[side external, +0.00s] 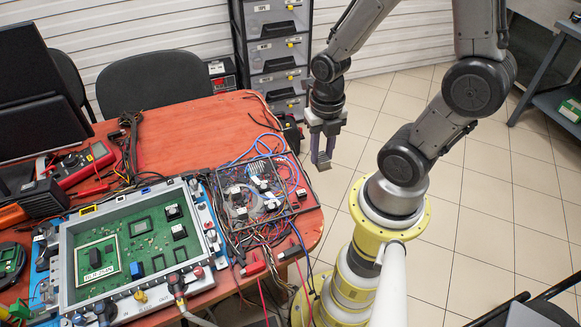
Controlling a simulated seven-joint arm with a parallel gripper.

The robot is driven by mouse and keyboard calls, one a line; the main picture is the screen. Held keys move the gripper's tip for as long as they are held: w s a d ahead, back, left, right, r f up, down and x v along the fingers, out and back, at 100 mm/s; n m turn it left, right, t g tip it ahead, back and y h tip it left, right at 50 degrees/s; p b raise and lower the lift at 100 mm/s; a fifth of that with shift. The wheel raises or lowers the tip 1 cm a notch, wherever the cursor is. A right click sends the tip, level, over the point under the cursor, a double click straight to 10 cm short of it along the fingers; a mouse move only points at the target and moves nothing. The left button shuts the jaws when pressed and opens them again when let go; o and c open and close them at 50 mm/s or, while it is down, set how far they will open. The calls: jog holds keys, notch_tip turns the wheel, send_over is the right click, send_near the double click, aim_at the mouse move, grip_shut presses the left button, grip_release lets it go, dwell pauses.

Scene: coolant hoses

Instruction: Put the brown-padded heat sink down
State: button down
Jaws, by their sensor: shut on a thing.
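A grey-framed tray with a green circuit board (120,262) lies on the table at the left front. A dark, clear-topped unit (290,208) with blue hoses and small white-topped parts stands to its right.
The red-orange table (190,120) is bare towards the back. A red multimeter (82,163), cables and red clips (253,268) crowd around the tray and the unit. A drawer cabinet (275,52) stands behind the table. Open tiled floor lies to the right.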

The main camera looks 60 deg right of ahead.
jog(key=w+d+f, duration=0.1)
jog(key=w+f, duration=0.2)
jog(key=w, duration=0.2)
send_over(289, 173)
jog(key=f, duration=0.4)
jog(key=shift+s+a+f, duration=0.1)
jog(key=shift+s+f, duration=0.15)
jog(key=shift+f, duration=0.15)
jog(key=shift+w+f, duration=0.15)
jog(key=shift+f, duration=1.55)
jog(key=shift+f, duration=0.1)
jog(key=c, duration=0.6)
grip_release()
